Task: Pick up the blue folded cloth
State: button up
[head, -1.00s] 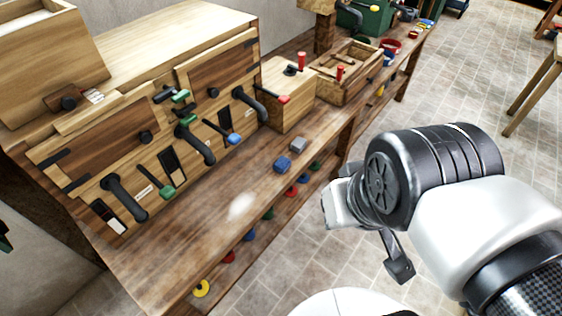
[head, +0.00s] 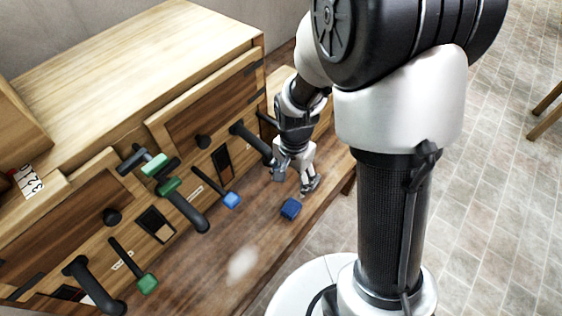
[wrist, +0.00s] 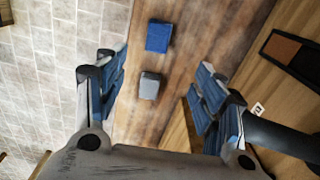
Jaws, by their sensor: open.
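The blue folded cloth (head: 290,208) is a small blue block-like bundle lying on the wooden bench top near its front edge. In the wrist view the cloth (wrist: 159,37) lies beyond the fingertips, near the top of the picture. My gripper (head: 295,182) is open and empty above the bench, a little behind the cloth and apart from it. In the wrist view its two blue-padded fingers (wrist: 160,82) stand wide apart. A small grey folded piece (wrist: 149,86) lies on the bench between the fingers in that view; the head view hides it behind my gripper.
The wooden cabinet (head: 215,110) behind the bench carries protruding levers, among them a blue-tipped lever (head: 231,199) and a black handle (head: 250,142) close to my gripper. A pale spot (head: 242,263) marks the bench. Bench space left of the cloth is clear.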

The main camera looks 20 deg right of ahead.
jog(key=b, duration=0.4)
send_over(291, 207)
jog(key=f, duration=1.1)
jog(key=shift+s+a+f, duration=0.15)
jog(key=shift+s, duration=0.1)
jog(key=shift+w+f+b, duration=0.2)
jog(key=shift+f+b, duration=1.1)
jog(key=shift+f, duration=1.8)
jog(key=shift+r, duration=0.1)
jog(key=shift+c, duration=0.5)
jog(key=c, duration=1)
jog(key=shift+c, duration=0.2)
jog(key=shift+r, duration=0.1)
notch_tip(291, 207, up, 20)
jog(key=p, duration=0.6)
jog(key=shift+p, duration=0.4)
